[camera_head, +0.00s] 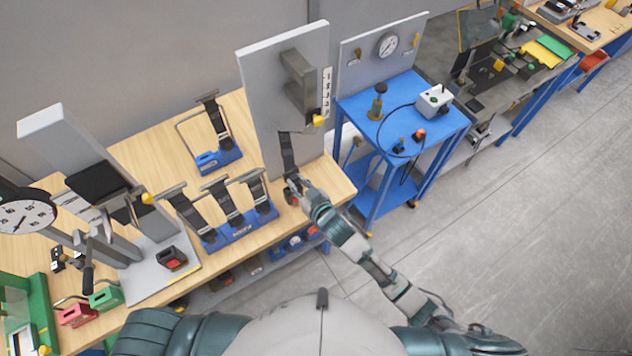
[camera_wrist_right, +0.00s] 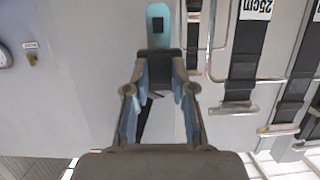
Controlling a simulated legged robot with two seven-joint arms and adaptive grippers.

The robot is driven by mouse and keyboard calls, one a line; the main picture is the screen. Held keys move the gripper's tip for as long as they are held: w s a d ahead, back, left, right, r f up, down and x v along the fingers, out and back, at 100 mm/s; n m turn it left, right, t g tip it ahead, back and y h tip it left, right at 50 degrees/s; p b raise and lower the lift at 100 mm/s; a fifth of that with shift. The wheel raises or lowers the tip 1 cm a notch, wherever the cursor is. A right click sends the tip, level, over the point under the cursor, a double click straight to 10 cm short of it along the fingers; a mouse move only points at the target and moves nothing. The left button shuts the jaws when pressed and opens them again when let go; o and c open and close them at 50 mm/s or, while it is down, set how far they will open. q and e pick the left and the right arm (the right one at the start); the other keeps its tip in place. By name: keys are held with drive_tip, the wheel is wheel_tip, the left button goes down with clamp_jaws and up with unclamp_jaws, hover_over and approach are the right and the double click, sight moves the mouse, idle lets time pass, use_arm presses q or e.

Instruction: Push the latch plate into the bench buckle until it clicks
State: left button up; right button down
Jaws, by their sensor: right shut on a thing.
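My right gripper (camera_head: 291,188) is at the front right of the wooden bench, below a dark strap (camera_head: 287,152) hanging on the upright grey panel. In the right wrist view, my right gripper (camera_wrist_right: 158,75) is shut on the dark body of the latch plate (camera_wrist_right: 158,26). Its pale teal, round-ended tongue with a dark square hole points away from the fingers. A dark strap shows between the fingers. A black-and-red buckle (camera_head: 172,258), seemingly the bench buckle, sits on a grey base plate at left, well apart from the gripper. My left gripper is out of view.
The grey panel (camera_head: 285,100) rises behind the gripper. A round dial (camera_head: 25,215) is at far left. A blue table (camera_head: 400,110) stands right of the bench.

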drive_tip(key=shift+f+b, duration=1.55)
drive_tip(key=shift+f, duration=1.4)
drive_tip(key=c, duration=0.9)
unclamp_jaws()
drive_tip(key=shift+s+d, duration=0.1)
drive_tip(key=v, duration=1.1)
drive_tip(key=shift+s+d, duration=0.25)
drive_tip(key=shift+a, duration=0.1)
